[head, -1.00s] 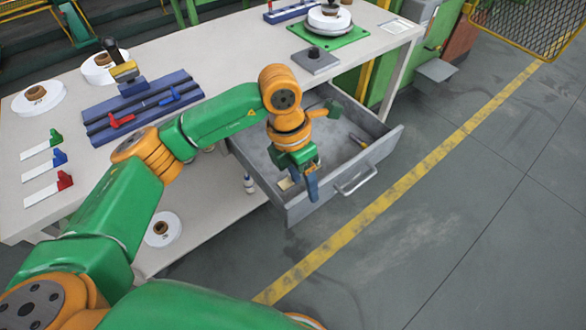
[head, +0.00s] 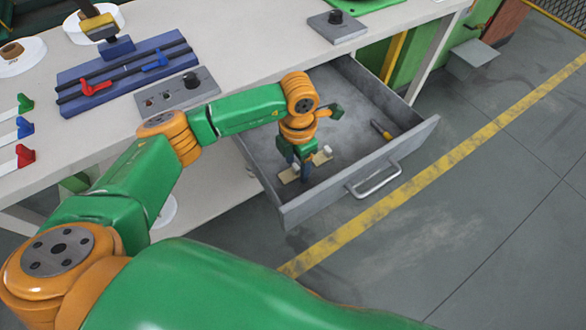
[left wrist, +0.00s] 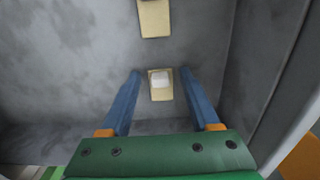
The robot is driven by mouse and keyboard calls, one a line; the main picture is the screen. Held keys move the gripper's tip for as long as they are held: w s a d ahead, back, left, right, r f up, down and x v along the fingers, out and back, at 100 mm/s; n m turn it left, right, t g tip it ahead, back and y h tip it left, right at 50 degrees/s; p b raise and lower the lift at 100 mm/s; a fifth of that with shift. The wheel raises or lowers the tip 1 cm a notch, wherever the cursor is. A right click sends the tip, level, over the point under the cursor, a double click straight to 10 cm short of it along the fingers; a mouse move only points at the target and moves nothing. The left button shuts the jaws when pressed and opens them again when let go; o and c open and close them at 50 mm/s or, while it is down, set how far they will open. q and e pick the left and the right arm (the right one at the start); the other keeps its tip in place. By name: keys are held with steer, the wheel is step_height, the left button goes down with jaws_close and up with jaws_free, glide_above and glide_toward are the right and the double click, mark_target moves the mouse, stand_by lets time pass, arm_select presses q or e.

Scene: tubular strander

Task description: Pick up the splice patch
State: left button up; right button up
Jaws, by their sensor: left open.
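Two small beige pieces lie in the open grey drawer, and they look like splice patches. The nearer beige piece (head: 287,178) is by the tips of my left gripper (head: 301,172). The farther beige piece (head: 322,158) lies just to its right. In the left wrist view, one beige piece with a white block on it (left wrist: 161,94) shows between the two blue fingers of my left gripper (left wrist: 161,74), with gaps on both sides. The other beige piece (left wrist: 154,20) is beyond the fingertips at the top edge. My left gripper is open and empty, pointing down into the drawer. My right gripper is not in view.
The drawer (head: 360,90) has raised walls and a front handle (head: 374,182). The white workbench (head: 240,62) above holds a blue fixture (head: 120,75), a grey control box (head: 178,92) and colored clamps.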

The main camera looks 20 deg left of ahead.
arm_select(q)
jaws_close()
